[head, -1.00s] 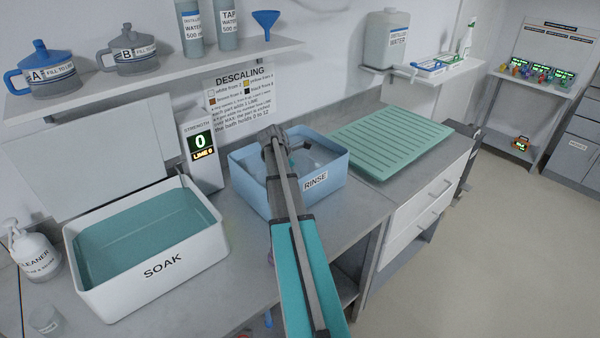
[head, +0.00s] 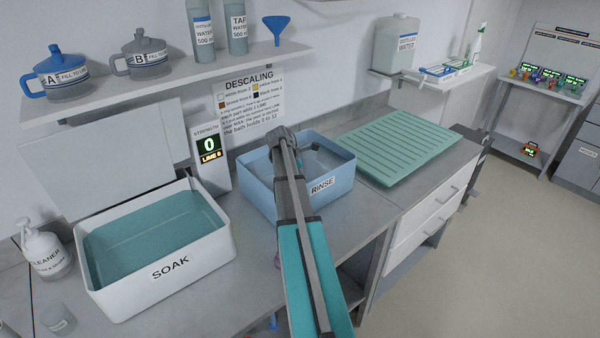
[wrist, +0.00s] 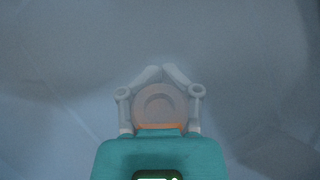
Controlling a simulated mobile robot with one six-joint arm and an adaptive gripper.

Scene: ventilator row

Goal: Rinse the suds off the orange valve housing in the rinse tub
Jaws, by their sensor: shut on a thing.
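The orange valve housing (wrist: 160,105) sits between the two pale fingers of my gripper (wrist: 161,73) in the wrist view, which are shut on it. The wrist view is hazy blue-grey, so I cannot tell whether suds are on the housing. The blue rinse tub (head: 327,187), labelled RINSE, stands on the counter in the head view. My arm reaches over its front wall, with the arm's end inside it. The housing is hidden in the head view.
A white SOAK tub (head: 167,271) with teal liquid stands to the left. A strength display (head: 209,145) reading 0 stands between the tubs. A green ribbed drain tray (head: 405,145) lies to the right. A shelf (head: 165,68) with jugs hangs above.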

